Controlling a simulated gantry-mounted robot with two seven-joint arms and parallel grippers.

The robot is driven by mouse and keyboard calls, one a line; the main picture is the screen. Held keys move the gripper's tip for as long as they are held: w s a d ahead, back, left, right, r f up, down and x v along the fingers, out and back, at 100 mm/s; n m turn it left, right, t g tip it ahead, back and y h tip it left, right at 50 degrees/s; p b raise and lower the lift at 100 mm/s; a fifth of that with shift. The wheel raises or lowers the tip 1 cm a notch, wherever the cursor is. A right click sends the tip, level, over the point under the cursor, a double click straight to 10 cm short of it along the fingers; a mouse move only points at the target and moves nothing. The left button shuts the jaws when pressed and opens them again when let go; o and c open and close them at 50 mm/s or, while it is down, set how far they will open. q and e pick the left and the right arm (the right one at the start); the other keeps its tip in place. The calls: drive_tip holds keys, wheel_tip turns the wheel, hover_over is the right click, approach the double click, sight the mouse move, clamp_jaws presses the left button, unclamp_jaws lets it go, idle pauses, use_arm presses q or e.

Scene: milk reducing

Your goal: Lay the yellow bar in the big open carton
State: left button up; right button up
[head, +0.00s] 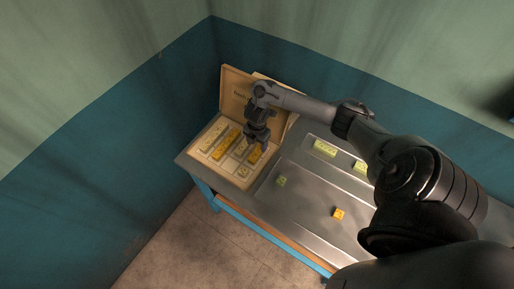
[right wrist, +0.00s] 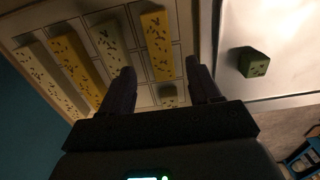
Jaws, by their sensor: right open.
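The big open carton (head: 197,165) lies at the left end of the table with its lid (head: 236,90) raised at the back. A yellow bar (head: 254,155) lies in its rightmost long compartment; it also shows in the right wrist view (right wrist: 158,45). Another yellow bar (head: 227,145) lies further left in the carton, between pale bars (head: 213,138) (right wrist: 105,45). My right gripper (head: 256,141) is open over the carton. In the right wrist view its fingers (right wrist: 160,68) stand apart, with the rightmost yellow bar seen between them. My left gripper is not in view.
A small pale block (head: 243,172) sits in the carton's front compartment. On the metal worktop (head: 300,200) to the right are a green cube (head: 281,181), an orange cube (head: 339,213) and a pale green bar (head: 325,148). Walls stand close behind and left.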

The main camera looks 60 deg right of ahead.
sight(257, 152)
wheel_tip(257, 152, up, 5)
drive_tip(key=p, duration=0.2)
drive_tip(key=a+f+m+t+y, duration=0.1)
drive_tip(key=a+m+t, duration=0.15)
drive_tip(key=a, duration=1.05)
drive_tip(key=a+f+m+t, duration=0.1)
drive_tip(key=a+t, duration=0.2)
drive_tip(key=a, duration=1)
drive_tip(key=s+r+m+g, duration=0.2)
drive_tip(key=s+r+m, duration=0.8)
drive_tip(key=s, duration=0.3)
drive_tip(key=shift+s+a+r+m+h, duration=0.2)
drive_tip(key=shift+s+r+m+h, duration=0.15)
drive_tip(key=shift+m, duration=0.5)
